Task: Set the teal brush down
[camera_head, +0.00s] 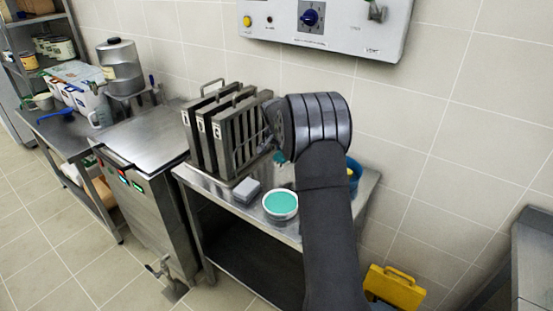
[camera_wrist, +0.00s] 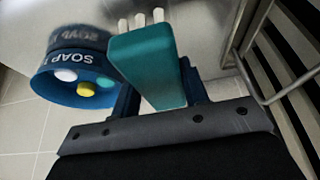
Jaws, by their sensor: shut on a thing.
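The teal brush (camera_wrist: 146,70) is held between the two fingers of my gripper (camera_wrist: 160,100) in the wrist view. Its block is teal, with several pale bristle tufts at the far end. My gripper is shut on it. In the head view my gripper (camera_head: 272,142) is beside the upright rack panels, above the steel table (camera_head: 362,188). The brush is mostly hidden there behind my wrist. I cannot tell whether the brush touches the surface beneath it.
Upright grey rack panels (camera_head: 216,128) stand left of my gripper. A bowl of teal liquid (camera_head: 281,204) and a grey block (camera_head: 246,190) are in front. A blue SOAP tub (camera_wrist: 72,86) with coloured pieces stands nearby. A yellow case (camera_head: 395,290) is at the lower right.

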